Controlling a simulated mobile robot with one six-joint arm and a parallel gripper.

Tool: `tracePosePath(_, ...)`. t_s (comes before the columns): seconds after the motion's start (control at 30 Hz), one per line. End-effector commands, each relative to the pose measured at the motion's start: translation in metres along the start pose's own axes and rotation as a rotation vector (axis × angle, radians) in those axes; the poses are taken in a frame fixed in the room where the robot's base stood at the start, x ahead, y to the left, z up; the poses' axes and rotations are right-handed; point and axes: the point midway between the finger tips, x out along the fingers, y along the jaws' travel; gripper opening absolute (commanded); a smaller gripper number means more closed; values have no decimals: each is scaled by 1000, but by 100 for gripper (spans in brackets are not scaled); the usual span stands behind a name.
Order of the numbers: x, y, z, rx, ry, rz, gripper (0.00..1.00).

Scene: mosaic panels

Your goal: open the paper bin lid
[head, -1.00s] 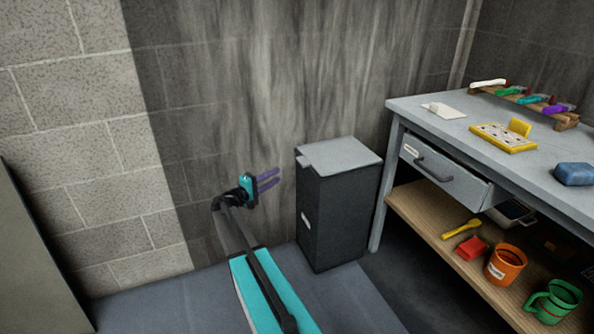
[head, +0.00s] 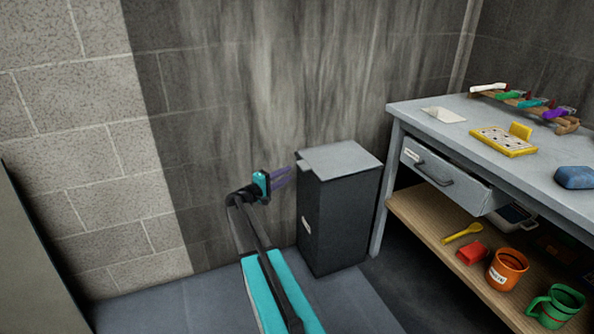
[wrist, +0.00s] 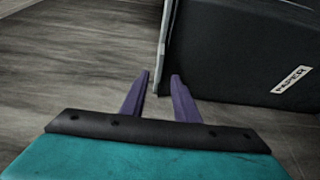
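The paper bin (head: 335,220) is a tall dark box with a flat light grey lid (head: 342,158), which is shut. A small lip of the lid (head: 306,162) juts out at its left front corner. In the wrist view the dark bin side (wrist: 245,55) carries a white label (wrist: 292,81) reading PAPER, and the lid edge (wrist: 163,45) shows as a pale strip. My gripper (head: 286,176) is just left of the lid's lip, at about its height.
A grey workbench (head: 400,112) stands right of the bin, with a partly open drawer (head: 445,178). Its lower shelf (head: 425,225) holds an orange mug (head: 507,270) and a green mug (head: 556,305). A block wall is behind the bin. The floor left of the bin is clear.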

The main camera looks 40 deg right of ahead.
Motion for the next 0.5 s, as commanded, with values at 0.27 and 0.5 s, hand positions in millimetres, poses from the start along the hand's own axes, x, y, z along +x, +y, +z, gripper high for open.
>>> tracePosePath(0.27, 42, 0, -1, 0, 0, 1, 28)
tracePosePath(0.5, 68, 0, -1, 0, 0, 1, 28)
